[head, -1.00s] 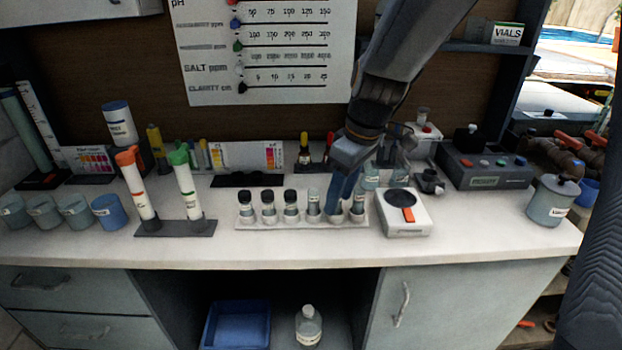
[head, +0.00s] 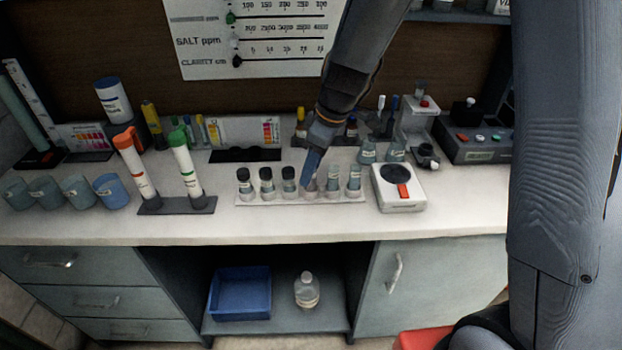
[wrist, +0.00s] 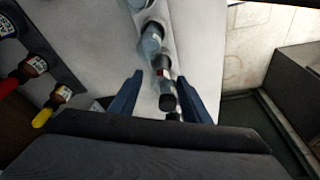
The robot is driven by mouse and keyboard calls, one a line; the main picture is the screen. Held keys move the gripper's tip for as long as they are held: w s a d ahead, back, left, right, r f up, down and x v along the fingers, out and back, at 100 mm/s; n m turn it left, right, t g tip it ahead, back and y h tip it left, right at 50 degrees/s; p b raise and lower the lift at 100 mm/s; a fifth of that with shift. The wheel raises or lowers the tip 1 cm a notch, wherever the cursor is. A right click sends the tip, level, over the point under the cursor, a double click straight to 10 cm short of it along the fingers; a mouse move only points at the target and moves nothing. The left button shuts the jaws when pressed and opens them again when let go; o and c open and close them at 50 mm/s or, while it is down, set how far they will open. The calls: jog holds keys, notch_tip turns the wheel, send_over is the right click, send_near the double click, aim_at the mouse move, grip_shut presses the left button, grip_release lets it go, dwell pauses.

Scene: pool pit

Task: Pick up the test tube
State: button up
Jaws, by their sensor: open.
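A row of small capped and uncapped tubes stands upright in a white rack (head: 255,201) on the counter. The left three have black caps, such as the black-capped tube (head: 290,180); to their right are clear tubes, including one clear tube (head: 354,179) at the right end. Which of them is the test tube I cannot tell. My gripper (head: 311,182) points down at the row, just right of the black caps, partly hiding a tube there. In the wrist view my gripper (wrist: 162,73) is open, its blue fingers either side of the row, with a small tube (wrist: 160,66) between the tips.
A white scale-like device (head: 399,190) with a dark disc is right of the rack. Two tall tubes in a dark stand (head: 178,206) are on the left, with several beakers (head: 77,190) beyond. Small bottles line the back. The counter front (head: 280,226) is clear.

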jog(key=shift+a+f, duration=0.1)
jog(key=shift+f, duration=0.35)
grip_shut()
jog(key=shift+r, duration=0.1)
notch_tip(320, 180, up, 10)
jog(key=b, duration=0.2)
dwell(0.4)
